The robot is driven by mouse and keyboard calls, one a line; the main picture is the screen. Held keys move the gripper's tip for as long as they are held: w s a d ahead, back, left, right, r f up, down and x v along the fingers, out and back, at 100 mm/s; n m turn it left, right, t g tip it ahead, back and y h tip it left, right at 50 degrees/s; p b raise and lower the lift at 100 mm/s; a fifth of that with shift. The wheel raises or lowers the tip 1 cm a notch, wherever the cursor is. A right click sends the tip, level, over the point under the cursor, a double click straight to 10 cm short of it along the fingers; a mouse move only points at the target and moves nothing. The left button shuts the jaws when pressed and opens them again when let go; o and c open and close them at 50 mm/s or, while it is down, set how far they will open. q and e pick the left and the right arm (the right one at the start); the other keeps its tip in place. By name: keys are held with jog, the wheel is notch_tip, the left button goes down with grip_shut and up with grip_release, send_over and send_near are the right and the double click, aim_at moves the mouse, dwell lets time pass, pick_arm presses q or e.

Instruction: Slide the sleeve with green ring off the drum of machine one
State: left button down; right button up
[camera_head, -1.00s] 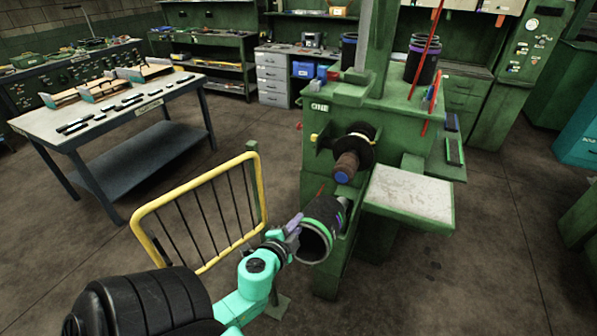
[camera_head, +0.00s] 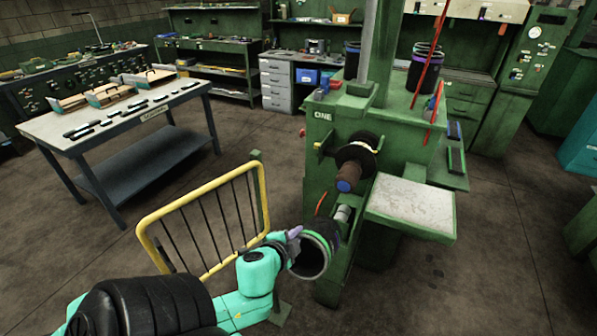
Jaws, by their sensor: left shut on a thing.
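The black sleeve with the green ring (camera_head: 326,232) is low at the front of the green machine marked ONE (camera_head: 325,150). Its open end faces me and down, and the green ring runs around it near that end. My left gripper (camera_head: 294,240), with purple fingers, is shut on the sleeve's left rim. The grey drum (camera_head: 342,214) shows behind the sleeve's upper right. I cannot tell whether the drum's end is still inside the sleeve. My right gripper is not in view.
A yellow barrier (camera_head: 145,222) stands left of my arm. A pale shelf (camera_head: 412,205) juts from the machine on the right, and a brown roller with a blue end (camera_head: 349,178) is above the sleeve. A table (camera_head: 120,112) with parts stands at the left. The floor at right is clear.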

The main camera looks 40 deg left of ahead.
pick_arm(q)
jog(key=shift+s+d+r+g, duration=0.2)
jog(key=shift+r+g, duration=0.1)
jog(key=shift+r, duration=0.1)
jog(key=shift+s+g, duration=0.15)
jog(key=shift+g, duration=0.15)
jog(key=shift+s+d+r+g+h, duration=0.2)
jog(key=shift+s+r+g+h, duration=0.15)
jog(key=shift+s+g, duration=0.3)
jog(key=shift+s+d+r+g+h, duration=0.15)
jog(key=shift+s+r+g+h, duration=0.2)
jog(key=shift+g, duration=0.5)
jog(key=shift+s, duration=0.1)
jog(key=s+g, duration=0.1)
jog(key=s+r+g+h, duration=0.1)
jog(key=g, duration=0.1)
jog(key=s+d+g, duration=0.1)
jog(key=g, duration=0.1)
jog(key=shift+s+r+h, duration=0.15)
jog(key=shift+r+h, duration=0.15)
jog(key=shift+h, duration=0.1)
jog(key=shift+d, duration=0.1)
